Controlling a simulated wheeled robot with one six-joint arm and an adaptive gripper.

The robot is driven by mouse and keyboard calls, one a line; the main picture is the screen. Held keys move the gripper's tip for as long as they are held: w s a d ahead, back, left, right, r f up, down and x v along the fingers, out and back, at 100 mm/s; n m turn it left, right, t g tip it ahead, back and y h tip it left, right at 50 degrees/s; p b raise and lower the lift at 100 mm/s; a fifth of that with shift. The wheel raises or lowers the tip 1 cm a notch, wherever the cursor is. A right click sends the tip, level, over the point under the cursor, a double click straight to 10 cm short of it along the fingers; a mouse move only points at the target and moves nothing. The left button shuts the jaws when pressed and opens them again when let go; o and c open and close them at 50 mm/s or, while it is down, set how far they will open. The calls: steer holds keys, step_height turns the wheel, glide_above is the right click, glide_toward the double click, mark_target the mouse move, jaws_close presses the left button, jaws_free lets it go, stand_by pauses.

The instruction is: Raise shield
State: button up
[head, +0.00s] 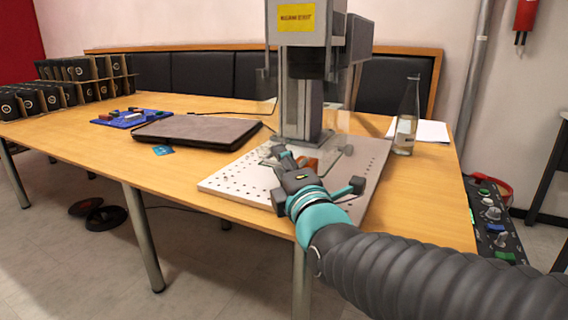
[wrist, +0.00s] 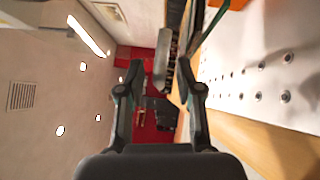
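The laser marker (head: 305,55) stands on a perforated metal plate (head: 235,183) at the table's right end. Its clear shield (head: 338,122) shows only faintly low around the column in the head view; its edges and exact height are hard to tell. My gripper (head: 316,168) is over the plate, in front of the column, with its fingers spread. In the wrist view my gripper (wrist: 157,80) is open, and a grey bar-like part (wrist: 162,66) appears between and beyond the fingertips. I cannot tell whether that part belongs to the shield, or whether anything touches it.
A bottle (head: 407,118) stands right of the marker. A closed laptop (head: 198,131), a blue tray (head: 130,118) and racks of black items (head: 60,95) are to the left. The front-left tabletop is clear.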

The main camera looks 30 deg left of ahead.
mark_target(282, 78)
jaws_close()
step_height(282, 78, up, 15)
steer(key=p, duration=0.6)
steer(key=shift+r, duration=0.15)
jaws_free()
